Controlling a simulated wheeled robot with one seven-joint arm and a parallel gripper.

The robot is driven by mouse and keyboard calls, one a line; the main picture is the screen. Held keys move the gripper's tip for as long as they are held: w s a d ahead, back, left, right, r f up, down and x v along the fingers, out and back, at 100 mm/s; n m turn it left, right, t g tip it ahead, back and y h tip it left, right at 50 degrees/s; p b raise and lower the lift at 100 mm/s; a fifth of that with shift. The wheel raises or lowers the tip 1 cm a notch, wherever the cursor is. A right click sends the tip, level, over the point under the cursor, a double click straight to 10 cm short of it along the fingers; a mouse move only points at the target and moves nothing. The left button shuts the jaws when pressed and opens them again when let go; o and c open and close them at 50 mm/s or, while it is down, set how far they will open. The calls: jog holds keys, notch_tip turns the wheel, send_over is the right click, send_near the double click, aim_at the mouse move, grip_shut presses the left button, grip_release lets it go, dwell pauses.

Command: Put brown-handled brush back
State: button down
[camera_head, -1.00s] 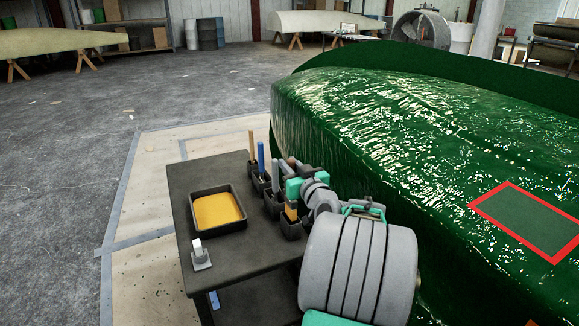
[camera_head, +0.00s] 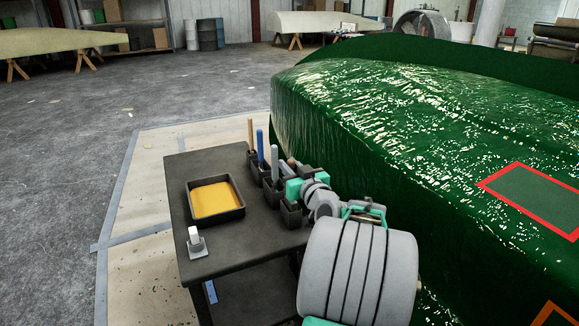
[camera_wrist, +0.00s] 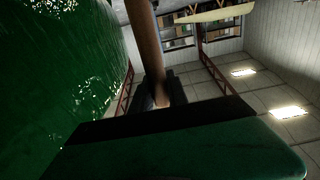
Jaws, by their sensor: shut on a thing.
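The brown-handled brush (camera_wrist: 147,45) is held in my gripper (camera_wrist: 160,98); its brown handle stands out from between the jaws in the wrist view. In the head view my gripper (camera_head: 296,186) is over the near end of the row of dark cups, right above the nearest cup (camera_head: 291,214). Only a bit of brown handle shows there, and the brush's lower end is hidden by the gripper and the cup. Brushes with a tan handle (camera_head: 251,133), a blue handle (camera_head: 260,145) and a grey-blue handle (camera_head: 275,160) stand upright in the other cups.
The dark cart (camera_head: 240,255) carries a tray of yellow resin (camera_head: 216,198) and a small white-and-grey item (camera_head: 196,243). The large green hull (camera_head: 400,110) rises close on the right, with a red-framed patch (camera_head: 535,197). Open floor lies to the left.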

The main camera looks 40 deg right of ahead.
jog(key=shift+b, duration=0.35)
jog(key=shift+f+b, duration=0.7)
jog(key=shift+r, duration=0.1)
jog(key=c, duration=1.2)
grip_release()
